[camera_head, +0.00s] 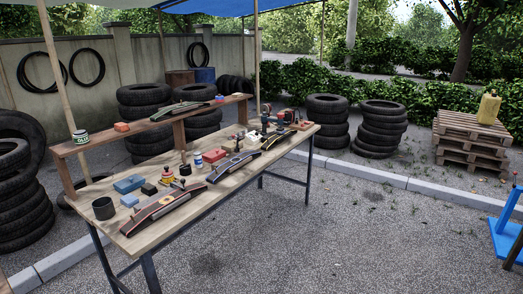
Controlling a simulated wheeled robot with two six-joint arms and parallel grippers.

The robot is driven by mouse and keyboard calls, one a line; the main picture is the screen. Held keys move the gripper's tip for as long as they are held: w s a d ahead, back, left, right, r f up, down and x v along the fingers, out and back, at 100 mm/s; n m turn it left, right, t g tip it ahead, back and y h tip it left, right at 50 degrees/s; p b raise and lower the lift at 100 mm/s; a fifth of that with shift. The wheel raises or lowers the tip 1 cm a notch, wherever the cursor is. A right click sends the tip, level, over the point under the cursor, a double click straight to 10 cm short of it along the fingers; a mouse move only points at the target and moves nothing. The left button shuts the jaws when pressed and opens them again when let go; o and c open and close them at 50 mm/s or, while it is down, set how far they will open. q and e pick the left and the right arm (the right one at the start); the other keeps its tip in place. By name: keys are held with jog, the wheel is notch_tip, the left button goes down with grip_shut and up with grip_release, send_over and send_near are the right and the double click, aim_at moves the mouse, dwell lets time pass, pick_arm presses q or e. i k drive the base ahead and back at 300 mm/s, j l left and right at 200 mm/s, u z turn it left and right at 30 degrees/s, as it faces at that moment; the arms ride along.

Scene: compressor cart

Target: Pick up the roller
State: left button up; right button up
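I cannot single out the roller with certainty, as the tools on the workbench (140,240) are small in this view. A small dark tool (179,184) lies near the back of the nearest curved tire strip (165,207). Another dark upright piece with a knob (185,168) stands a little further along the bench. Small tools also sit around the middle and far tire strips (233,166). Neither of my grippers is in view.
A raised wooden shelf (100,141) runs behind. Stacked tires (380,128) and pallets (470,140) stand beyond. The paved ground in front is clear.

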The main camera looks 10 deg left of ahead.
aim_at(183, 156)
jog(key=i+l+u, duration=0.1)
jog(key=i+u, duration=0.3)
jog(key=i+l+u, duration=0.2)
jog(key=i+u, duration=0.25)
jog(key=i+l+u, duration=0.6)
jog(key=l+u, duration=0.2)
